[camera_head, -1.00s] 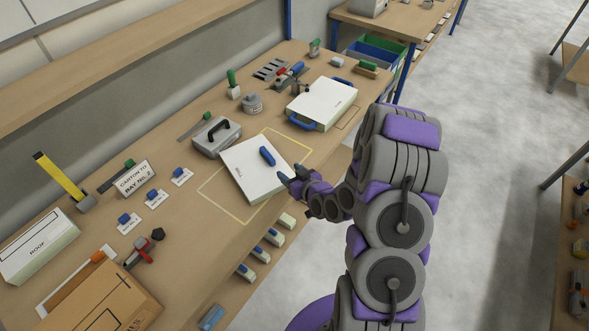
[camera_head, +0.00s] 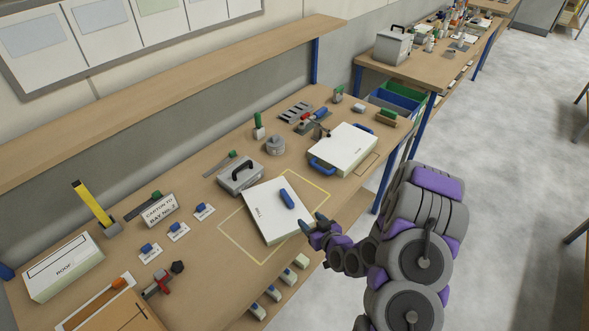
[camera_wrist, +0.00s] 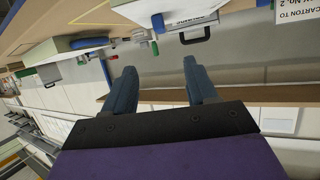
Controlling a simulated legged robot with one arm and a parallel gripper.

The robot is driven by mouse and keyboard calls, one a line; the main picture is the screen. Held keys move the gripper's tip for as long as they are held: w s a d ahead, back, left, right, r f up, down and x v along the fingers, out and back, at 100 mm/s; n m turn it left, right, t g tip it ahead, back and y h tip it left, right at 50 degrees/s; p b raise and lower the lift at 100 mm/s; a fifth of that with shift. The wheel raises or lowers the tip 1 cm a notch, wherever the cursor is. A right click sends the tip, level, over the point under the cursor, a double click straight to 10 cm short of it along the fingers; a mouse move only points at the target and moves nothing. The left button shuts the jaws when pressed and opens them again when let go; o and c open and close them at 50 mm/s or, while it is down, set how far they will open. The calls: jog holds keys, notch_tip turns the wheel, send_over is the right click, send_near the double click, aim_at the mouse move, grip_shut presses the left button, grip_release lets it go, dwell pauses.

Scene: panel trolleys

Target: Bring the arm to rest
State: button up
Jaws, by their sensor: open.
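My gripper (camera_head: 313,221) is at the end of my grey and purple arm, by the front edge of the workbench (camera_head: 196,262). In the wrist view its two fingers (camera_wrist: 163,90) stand apart with nothing between them. A white panel (camera_head: 266,216) with a blue handle (camera_head: 287,199) lies at an angle inside a yellow outline on the bench, just left of the fingertips in the head view. The gripper looks clear of the handle; whether a fingertip touches the panel's edge I cannot tell.
A second white panel (camera_head: 343,149) with blue handles lies further back. A grey case (camera_head: 241,175) with a black handle sits behind the near panel. A white roof box (camera_head: 63,267) and a carton (camera_head: 125,315) are at the left. Open floor (camera_head: 500,150) lies right of the bench.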

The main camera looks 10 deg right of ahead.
jog(key=s+r+g+h+b, duration=0.4)
jog(key=s+r+g, duration=0.65)
jog(key=s, duration=0.25)
jog(key=s+a+r+g, duration=0.1)
jog(key=s+a+r, duration=0.1)
jog(key=s, duration=0.6)
jog(key=s+a+r+m+g+b, duration=0.1)
jog(key=s+a+r+g, duration=0.1)
jog(key=s+r, duration=0.3)
jog(key=s+a+r+m+g+b, duration=0.1)
jog(key=s+r, duration=0.3)
jog(key=s, duration=0.7)
jog(key=shift+s+a+g+y, duration=0.2)
jog(key=shift+a+g+y, duration=0.1)
jog(key=shift+a+g, duration=0.15)
